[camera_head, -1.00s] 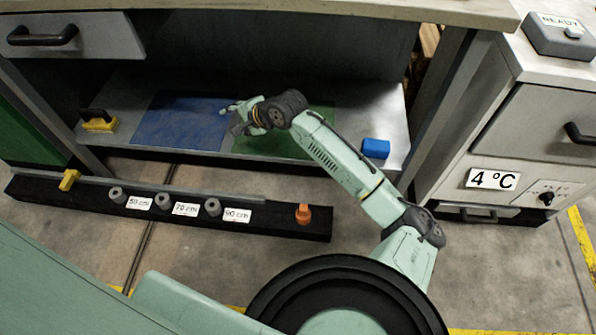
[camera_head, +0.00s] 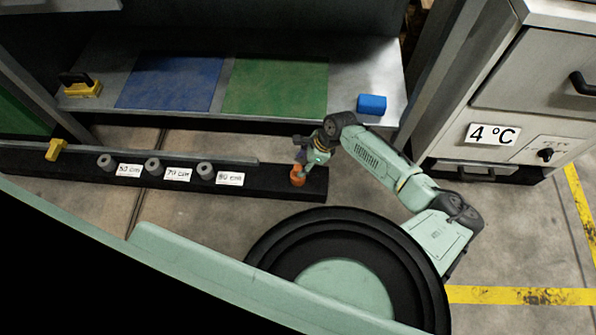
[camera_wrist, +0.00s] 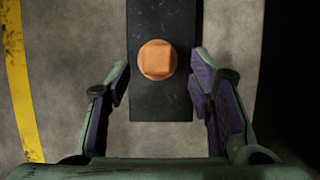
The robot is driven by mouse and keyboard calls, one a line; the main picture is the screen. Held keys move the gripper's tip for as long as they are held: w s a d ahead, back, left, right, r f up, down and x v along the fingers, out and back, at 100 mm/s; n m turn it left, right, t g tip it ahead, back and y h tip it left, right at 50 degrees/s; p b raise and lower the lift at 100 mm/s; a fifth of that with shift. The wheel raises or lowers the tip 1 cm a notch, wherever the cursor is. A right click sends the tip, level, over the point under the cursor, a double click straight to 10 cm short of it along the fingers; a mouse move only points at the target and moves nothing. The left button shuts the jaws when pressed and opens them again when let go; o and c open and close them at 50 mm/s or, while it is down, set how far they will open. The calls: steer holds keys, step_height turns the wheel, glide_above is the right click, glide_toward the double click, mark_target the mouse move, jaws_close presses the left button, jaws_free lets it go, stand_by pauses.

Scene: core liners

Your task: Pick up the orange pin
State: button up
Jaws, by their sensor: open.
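The orange pin (camera_head: 298,175) stands near the right end of the black rail (camera_head: 262,186) on the floor. My gripper (camera_head: 301,163) is directly above it in the head view, and its fingers partly cover the pin's top. In the wrist view the pin (camera_wrist: 157,60) shows from above as a rounded orange head, between and a little beyond the two fingertips. My gripper (camera_wrist: 160,85) is open there, with clear space on both sides of the pin. I cannot tell how far the fingertips are above the pin.
Several grey knobs (camera_head: 205,170) with distance labels and a yellow piece (camera_head: 56,150) sit along the rail. The shelf behind holds a blue mat (camera_head: 172,82), a green mat (camera_head: 276,88), a blue block (camera_head: 372,104) and a yellow block with a black handle (camera_head: 80,86). A cabinet (camera_head: 500,125) stands right.

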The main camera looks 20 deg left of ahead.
steer(key=b+x, duration=0.1)
steer(key=x, duration=0.3)
steer(key=shift+s+a+f, duration=0.15)
steer(key=shift+s+f, duration=0.05)
steer(key=shift+f, duration=0.1)
jaws_close()
stand_by(0.3)
